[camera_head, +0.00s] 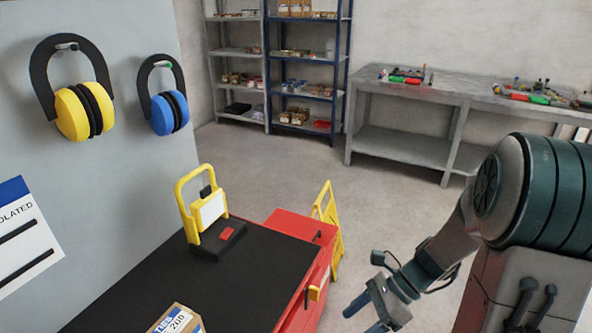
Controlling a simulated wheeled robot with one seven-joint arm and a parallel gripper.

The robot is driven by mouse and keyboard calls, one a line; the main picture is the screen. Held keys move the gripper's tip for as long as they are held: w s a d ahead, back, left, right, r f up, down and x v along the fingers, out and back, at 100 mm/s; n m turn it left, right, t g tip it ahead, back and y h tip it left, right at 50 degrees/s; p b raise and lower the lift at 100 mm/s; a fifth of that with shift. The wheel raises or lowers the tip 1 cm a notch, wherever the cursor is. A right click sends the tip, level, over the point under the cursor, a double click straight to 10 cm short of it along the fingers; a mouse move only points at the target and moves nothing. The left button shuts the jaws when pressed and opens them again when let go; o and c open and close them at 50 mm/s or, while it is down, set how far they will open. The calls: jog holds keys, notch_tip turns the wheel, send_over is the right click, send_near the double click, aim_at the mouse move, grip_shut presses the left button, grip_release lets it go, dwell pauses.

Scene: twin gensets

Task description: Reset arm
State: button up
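My arm comes in from the right side of the head view and bends down toward the lower middle. My gripper (366,312) is at the bottom, right of the red cabinet, over the floor. Its blue-tipped fingers look spread apart, with nothing seen between them. The lower part of the gripper is near the bottom edge of the picture. It appears apart from the cabinet.
A red cabinet (318,262) with a black top (245,285) bears a yellow-handled device (207,210) and a small box (176,320). Yellow (84,110) and blue earmuffs (169,112) hang on the grey panel. A workbench (420,92) and shelves stand behind open floor.

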jog(key=s+d+r+n+t+h, duration=0.1)
jog(key=r+n+h, duration=0.3)
jog(key=n, duration=0.5)
jog(key=s+d+r+n+t+h, duration=0.1)
jog(key=s+r+n+t+h, duration=0.3)
jog(key=r+n, duration=0.3)
jog(key=shift+s+r+n+t+h, duration=0.3)
jog(key=shift+n+h, duration=0.2)
jog(key=shift+n, duration=0.9)
jog(key=shift+d, duration=0.15)
